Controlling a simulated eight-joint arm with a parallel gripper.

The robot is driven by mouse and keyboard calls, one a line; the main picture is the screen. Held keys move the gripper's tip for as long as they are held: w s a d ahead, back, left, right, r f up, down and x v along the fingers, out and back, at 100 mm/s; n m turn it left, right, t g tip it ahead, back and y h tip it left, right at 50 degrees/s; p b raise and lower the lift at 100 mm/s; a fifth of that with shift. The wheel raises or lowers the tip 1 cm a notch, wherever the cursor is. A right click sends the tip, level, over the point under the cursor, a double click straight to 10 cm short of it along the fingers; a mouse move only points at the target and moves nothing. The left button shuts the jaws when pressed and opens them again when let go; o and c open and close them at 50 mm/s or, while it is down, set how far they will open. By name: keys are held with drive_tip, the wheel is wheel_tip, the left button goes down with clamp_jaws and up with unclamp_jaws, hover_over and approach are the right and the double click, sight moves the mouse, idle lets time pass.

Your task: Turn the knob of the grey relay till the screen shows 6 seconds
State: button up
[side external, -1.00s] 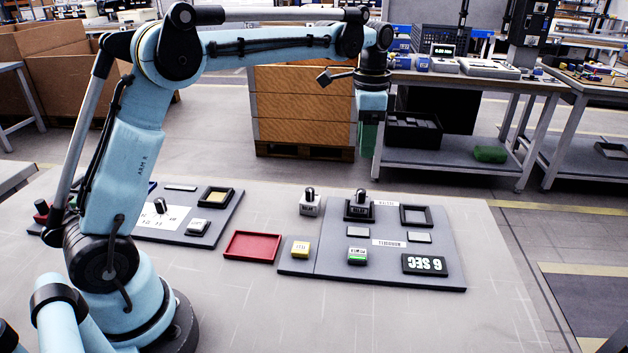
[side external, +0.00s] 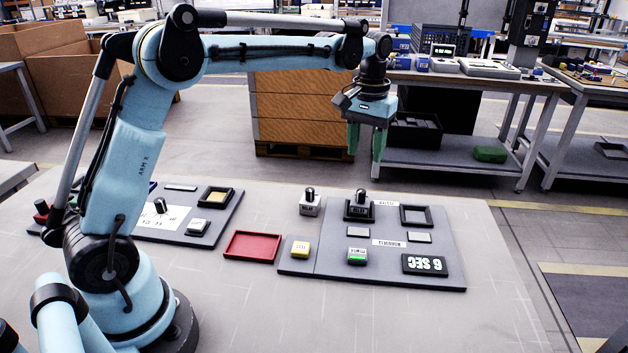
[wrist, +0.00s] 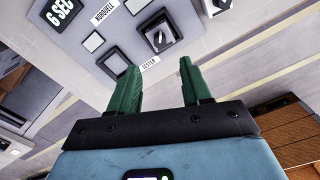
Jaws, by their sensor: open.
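A dark grey relay (side external: 360,209) with an upright black knob (side external: 361,194) sits in a black-framed socket on the grey tester board. It also shows in the wrist view (wrist: 160,38), beyond my fingertips. The screen (side external: 424,264) at the board's front right reads 6 SEC. The wrist view also shows the screen (wrist: 60,12) at its top left. My gripper (side external: 366,152) is open and empty, well above and behind the board in the side view. Its two green fingers stand apart in the wrist view (wrist: 158,70), touching nothing.
A lighter relay (side external: 310,207) with a black knob stands just left of the socket. An empty black frame (side external: 416,215) lies to the right. A yellow block (side external: 300,249), a white-and-green block (side external: 357,256) and a red tray (side external: 252,247) are nearer the front. The air around my gripper is clear.

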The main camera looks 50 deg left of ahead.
sight(362, 191)
wheel_tip(362, 191, down, 10)
drive_tip(key=shift+f, duration=0.15)
idle(0.3)
clamp_jaws()
